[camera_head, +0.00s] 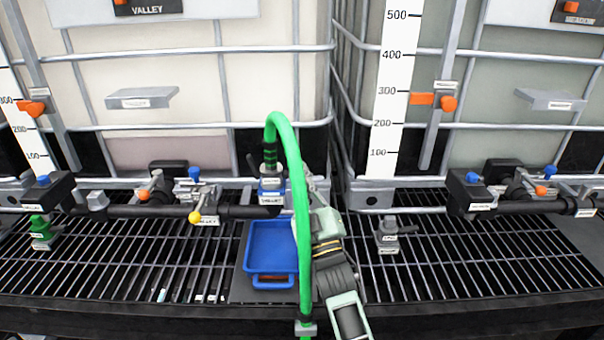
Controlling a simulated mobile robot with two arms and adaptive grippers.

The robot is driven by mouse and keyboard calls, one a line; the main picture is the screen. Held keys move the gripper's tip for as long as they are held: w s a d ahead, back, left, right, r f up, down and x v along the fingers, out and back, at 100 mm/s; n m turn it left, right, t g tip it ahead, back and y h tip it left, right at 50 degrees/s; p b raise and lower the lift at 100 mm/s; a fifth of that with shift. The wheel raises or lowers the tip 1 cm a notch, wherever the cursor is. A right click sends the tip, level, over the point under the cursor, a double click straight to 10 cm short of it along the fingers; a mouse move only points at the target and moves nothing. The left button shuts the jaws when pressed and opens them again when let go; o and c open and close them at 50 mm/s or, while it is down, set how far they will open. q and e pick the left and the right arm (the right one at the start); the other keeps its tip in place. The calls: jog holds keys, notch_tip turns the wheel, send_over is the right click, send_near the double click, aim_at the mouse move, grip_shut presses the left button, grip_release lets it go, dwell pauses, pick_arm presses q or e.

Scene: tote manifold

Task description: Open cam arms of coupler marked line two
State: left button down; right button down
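My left gripper is not in view.
A blue tray (271,249) lies on the black grating below the coupler. A green capped fitting (40,232) is at far left, a grey one (388,238) right of my arm.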

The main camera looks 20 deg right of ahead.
jog(key=d+v, duration=0.1)
jog(key=v, duration=1.1)
jog(key=shift+a, duration=0.5)
